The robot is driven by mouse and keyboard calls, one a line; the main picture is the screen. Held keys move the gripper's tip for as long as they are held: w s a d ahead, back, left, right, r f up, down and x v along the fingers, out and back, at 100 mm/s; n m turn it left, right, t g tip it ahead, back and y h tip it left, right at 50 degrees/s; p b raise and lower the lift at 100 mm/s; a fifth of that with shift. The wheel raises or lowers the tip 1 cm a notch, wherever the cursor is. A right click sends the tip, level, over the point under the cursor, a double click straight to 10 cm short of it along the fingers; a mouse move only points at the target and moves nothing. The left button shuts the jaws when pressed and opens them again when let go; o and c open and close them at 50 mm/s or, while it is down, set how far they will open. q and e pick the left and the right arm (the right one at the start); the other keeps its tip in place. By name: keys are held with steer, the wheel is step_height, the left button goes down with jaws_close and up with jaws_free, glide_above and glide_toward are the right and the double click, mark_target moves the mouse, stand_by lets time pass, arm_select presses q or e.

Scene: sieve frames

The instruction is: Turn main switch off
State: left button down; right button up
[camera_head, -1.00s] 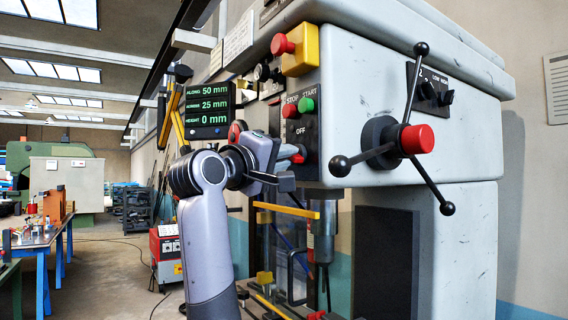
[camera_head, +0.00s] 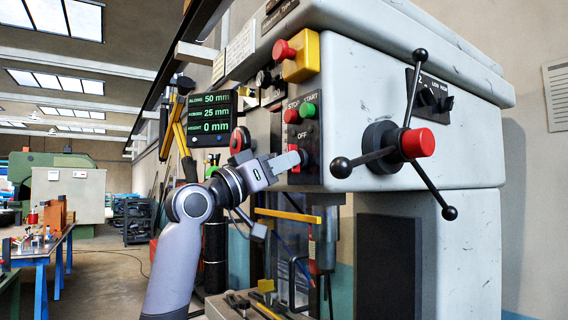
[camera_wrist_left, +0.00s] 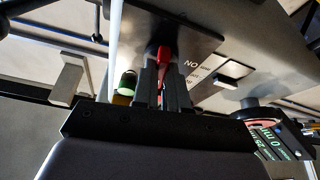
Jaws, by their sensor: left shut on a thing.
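The main switch is on the dark panel (camera_head: 318,170) below the red STOP button (camera_head: 292,116) and green START button (camera_head: 307,110), by the OFF label. My left gripper (camera_head: 302,157) reaches in from the left, with its fingertips at the switch and hiding most of it. In the left wrist view the red handle of the switch (camera_wrist_left: 164,54) shows between the two fingers of my left gripper (camera_wrist_left: 161,78), which is shut on it. An upside-down ON label is beside it there. My right gripper is not in view.
A yellow box with a red button (camera_head: 299,56) sits above the panel. The three-spoke lever with a red hub (camera_head: 417,143) stands out at the right. A display (camera_head: 209,114) hangs behind my wrist. Open floor lies at the left.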

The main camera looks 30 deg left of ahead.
arm_select(q)
steer(key=shift+w+f+m+g+h, duration=0.1)
steer(key=shift+m+g+h, duration=0.2)
steer(key=shift+m+h, duration=0.8)
steer(key=shift+m, duration=0.6)
steer(key=c, duration=1.2)
jaws_free()
steer(key=shift+a, duration=0.1)
steer(key=shift+o, duration=0.2)
steer(key=b+v, duration=0.2)
steer(key=v, duration=0.5)
steer(key=shift+s, duration=0.2)
